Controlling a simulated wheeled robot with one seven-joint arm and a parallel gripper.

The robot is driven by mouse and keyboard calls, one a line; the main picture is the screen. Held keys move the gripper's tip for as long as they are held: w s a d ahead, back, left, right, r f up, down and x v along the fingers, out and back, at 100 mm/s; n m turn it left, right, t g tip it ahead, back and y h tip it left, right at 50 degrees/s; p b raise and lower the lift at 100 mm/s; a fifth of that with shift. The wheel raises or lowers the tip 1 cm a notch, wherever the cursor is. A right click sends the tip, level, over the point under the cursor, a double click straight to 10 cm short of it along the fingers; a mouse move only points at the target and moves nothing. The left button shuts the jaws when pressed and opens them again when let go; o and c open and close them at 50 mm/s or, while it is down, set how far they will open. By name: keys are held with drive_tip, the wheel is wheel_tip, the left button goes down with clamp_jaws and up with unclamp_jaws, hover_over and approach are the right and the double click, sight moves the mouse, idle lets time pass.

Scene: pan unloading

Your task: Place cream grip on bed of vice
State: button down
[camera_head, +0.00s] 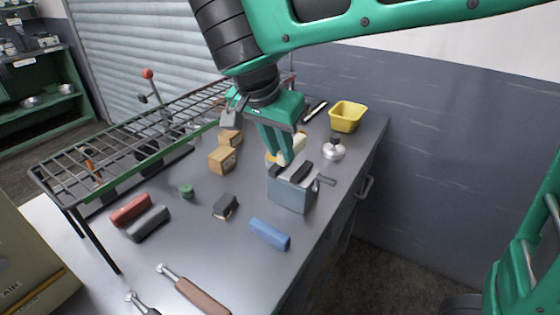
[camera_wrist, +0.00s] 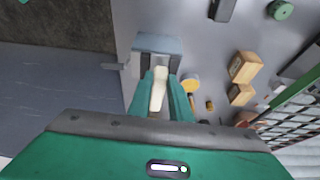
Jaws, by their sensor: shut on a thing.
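The cream grip (camera_head: 298,146) is held between the fingers of my gripper (camera_head: 283,160). In the wrist view the cream grip (camera_wrist: 158,92) lies lengthwise between both green fingers (camera_wrist: 160,85), which are shut on it. The vice (camera_head: 289,194) is a blue-grey block with dark jaw pieces on top and a handle at its right side. My gripper is at the vice's far side, near the level of its top. In the wrist view the vice (camera_wrist: 158,44) lies just beyond the fingertips. Whether the grip touches the vice I cannot tell.
A blue block (camera_head: 270,234) and a black block (camera_head: 225,206) lie before the vice. A silver, dark-topped object (camera_head: 333,149) and a yellow bin (camera_head: 347,116) stand behind right. Wooden blocks (camera_head: 222,159) and a wire rack (camera_head: 140,125) are left. Bare bench lies around the blue block.

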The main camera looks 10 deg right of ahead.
sight(280, 164)
drive_tip(key=shift+f, duration=1.9)
drive_tip(key=c, duration=1.6)
unclamp_jaws()
drive_tip(key=shift+f, duration=0.1)
drive_tip(key=shift+s, duration=0.1)
drive_tip(key=v, duration=1.2)
drive_tip(key=shift+d, duration=0.1)
